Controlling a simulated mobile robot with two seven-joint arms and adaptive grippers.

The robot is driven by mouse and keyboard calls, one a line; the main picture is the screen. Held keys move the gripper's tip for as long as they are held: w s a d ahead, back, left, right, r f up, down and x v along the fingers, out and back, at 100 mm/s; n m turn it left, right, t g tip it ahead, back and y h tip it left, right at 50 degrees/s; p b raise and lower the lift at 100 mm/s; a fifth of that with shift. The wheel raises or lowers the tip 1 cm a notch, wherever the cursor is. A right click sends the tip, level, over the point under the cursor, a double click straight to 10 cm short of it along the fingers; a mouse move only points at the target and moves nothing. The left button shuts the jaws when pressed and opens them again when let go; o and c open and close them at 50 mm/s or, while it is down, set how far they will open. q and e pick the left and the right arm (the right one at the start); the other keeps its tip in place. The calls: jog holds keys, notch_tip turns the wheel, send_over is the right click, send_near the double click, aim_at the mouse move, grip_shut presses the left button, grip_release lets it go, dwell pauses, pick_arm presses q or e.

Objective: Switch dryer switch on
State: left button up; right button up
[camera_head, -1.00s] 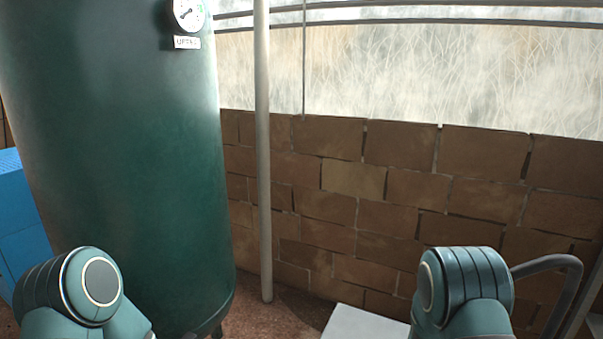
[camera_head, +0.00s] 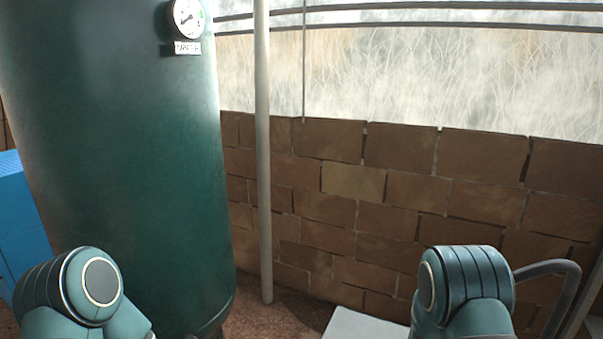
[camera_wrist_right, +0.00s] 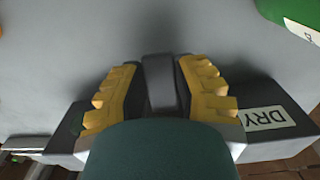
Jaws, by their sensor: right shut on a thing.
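In the right wrist view, a dark grey switch handle (camera_wrist_right: 158,78) stands between the yellow fingers of my right gripper (camera_wrist_right: 161,88), which is shut on it. A black plate with a white label reading "DRY" (camera_wrist_right: 264,118) lies beside the right finger, partly hidden by the gripper. The lower part of the handle is hidden by my gripper's body. The head view shows only upper links of my arms; my left gripper and the switch are out of that view.
A large dark green tank (camera_head: 120,160) with a gauge (camera_head: 187,17) stands at left. A thin pale post (camera_head: 263,160) and a brick wall (camera_head: 400,200) are behind. A light grey surface (camera_head: 362,325) shows at the bottom. A green item (camera_wrist_right: 292,18) is at the wrist view's top right.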

jog(key=shift+r+p, duration=0.7)
jog(key=shift+r, duration=0.45)
jog(key=shift+c, duration=0.2)
jog(key=shift+r, duration=0.1)
jog(key=shift+c, duration=1)
jog(key=shift+r+p, duration=0.25)
jog(key=shift+p, duration=0.15)
grip_shut()
jog(key=shift+r+p, duration=0.35)
jog(key=shift+r, duration=0.05)
jog(key=o, duration=1.1)
grip_release()
jog(key=shift+c, duration=0.2)
